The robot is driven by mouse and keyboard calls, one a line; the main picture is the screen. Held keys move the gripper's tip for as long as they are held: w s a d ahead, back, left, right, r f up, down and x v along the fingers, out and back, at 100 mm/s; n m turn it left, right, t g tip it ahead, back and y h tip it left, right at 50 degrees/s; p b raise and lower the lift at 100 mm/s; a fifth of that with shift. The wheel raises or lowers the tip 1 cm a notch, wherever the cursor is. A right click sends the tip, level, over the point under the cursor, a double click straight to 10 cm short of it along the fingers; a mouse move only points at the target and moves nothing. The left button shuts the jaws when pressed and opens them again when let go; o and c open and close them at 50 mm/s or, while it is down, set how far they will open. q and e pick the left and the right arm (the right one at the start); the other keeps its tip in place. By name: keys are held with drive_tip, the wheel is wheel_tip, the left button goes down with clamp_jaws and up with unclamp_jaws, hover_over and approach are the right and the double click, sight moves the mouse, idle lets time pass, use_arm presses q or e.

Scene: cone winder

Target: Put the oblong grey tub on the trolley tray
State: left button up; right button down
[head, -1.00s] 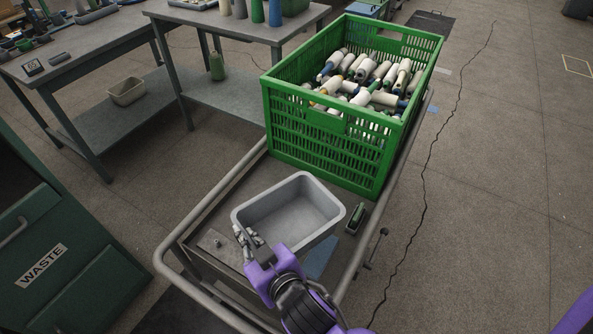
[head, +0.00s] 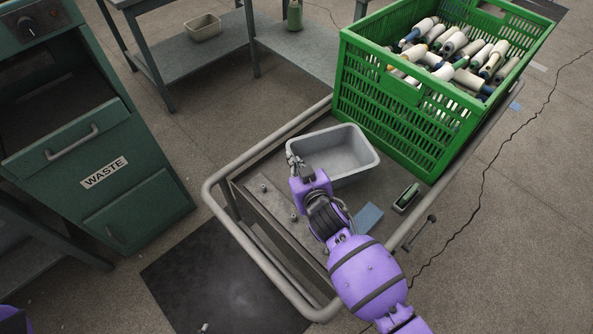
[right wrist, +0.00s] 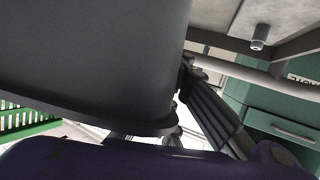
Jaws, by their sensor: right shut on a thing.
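The oblong grey tub (head: 345,160) is upright over the trolley tray (head: 262,205), between the green crate and the tray's near left end. It looks empty and sits low; I cannot tell whether its base touches the tray. My right gripper (head: 297,166) is shut on the tub's near left rim. In the right wrist view the tub's dark wall (right wrist: 95,60) and rim fill the left and middle, and part of the trolley tray (right wrist: 225,18) shows at the upper right. My left gripper is not clearly visible.
The green crate (head: 400,115) of yarn cones fills the trolley's far end. A blue piece (head: 368,218) and a small dark green item (head: 406,197) lie on the tray right of the tub. The trolley's pipe rail (head: 262,262) runs around it. A green waste cabinet (head: 95,140) stands left.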

drive_tip(key=shift+w+f+b, duration=0.1)
drive_tip(key=shift+f+b, duration=0.25)
drive_tip(key=shift+f, duration=1.2)
drive_tip(key=shift+f, duration=0.15)
drive_tip(key=c, duration=1.9)
unclamp_jaws()
drive_tip(key=shift+c, duration=0.2)
drive_tip(key=shift+r, duration=0.2)
drive_tip(key=p+v, duration=0.1)
drive_tip(key=v, duration=1.1)
